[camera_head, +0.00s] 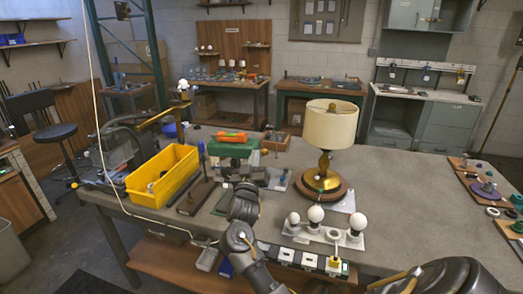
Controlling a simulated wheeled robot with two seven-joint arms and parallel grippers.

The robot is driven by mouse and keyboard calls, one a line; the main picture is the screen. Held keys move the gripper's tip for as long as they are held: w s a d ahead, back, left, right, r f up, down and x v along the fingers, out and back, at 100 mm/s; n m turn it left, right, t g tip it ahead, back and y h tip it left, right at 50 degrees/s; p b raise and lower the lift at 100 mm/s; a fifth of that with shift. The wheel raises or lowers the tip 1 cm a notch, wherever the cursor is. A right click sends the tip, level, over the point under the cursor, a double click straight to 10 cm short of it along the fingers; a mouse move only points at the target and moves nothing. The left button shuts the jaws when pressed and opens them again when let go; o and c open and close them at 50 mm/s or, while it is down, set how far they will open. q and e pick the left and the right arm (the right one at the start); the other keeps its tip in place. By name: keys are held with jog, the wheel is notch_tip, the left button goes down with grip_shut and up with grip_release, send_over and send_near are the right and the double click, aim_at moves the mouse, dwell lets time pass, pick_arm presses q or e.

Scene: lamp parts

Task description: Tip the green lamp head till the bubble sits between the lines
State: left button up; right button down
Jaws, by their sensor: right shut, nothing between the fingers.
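The green lamp head (225,150) is near the middle of the bench, in the head view. An orange piece (229,136), shaped like a small level, lies across its top. The bubble and its lines are too small to make out. My right gripper (247,173) is just below and in front of the green head. Its fingers are shut and empty; whether they touch the head I cannot tell. My left gripper is not in view.
A yellow bin (163,181) stands left of the green head. A brass lamp with a cream shade (330,126) stands to the right. White bulbs (316,214) sit in a holder in front of it. Bare bench top (420,205) lies at the right.

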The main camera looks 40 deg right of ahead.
notch_tip(320, 180, up, 3)
jog(key=p, duration=0.3)
send_over(264, 151)
jog(key=a, duration=0.3)
jog(key=shift+s+d+f+p, duration=0.15)
jog(key=shift+d+f, duration=0.1)
jog(key=shift+f, duration=0.45)
jog(key=shift+d+f+p, duration=0.1)
jog(key=shift+d+f, duration=0.15)
jog(key=shift+f, duration=0.45)
jog(key=shift+s+d+f+p, duration=0.15)
jog(key=shift+d+f, duration=0.1)
jog(key=shift+f, duration=0.45)
jog(key=shift+s+d+f+m+g+h+b, duration=0.15)
jog(key=shift+f+m+b, duration=0.2)
jog(key=shift+f+b, duration=0.2)
jog(key=shift+s+d+f+m+g+h+b, duration=0.15)
jog(key=shift+f+m+b, duration=0.25)
jog(key=shift+b, duration=0.25)
jog(key=shift+w+a+r, duration=0.1)
jog(key=shift+r, duration=0.1)
jog(key=s+a, duration=0.5)
jog(key=a, duration=0.2)
jog(key=shift+s+a, duration=0.3)
jog(key=shift+a, duration=0.1)
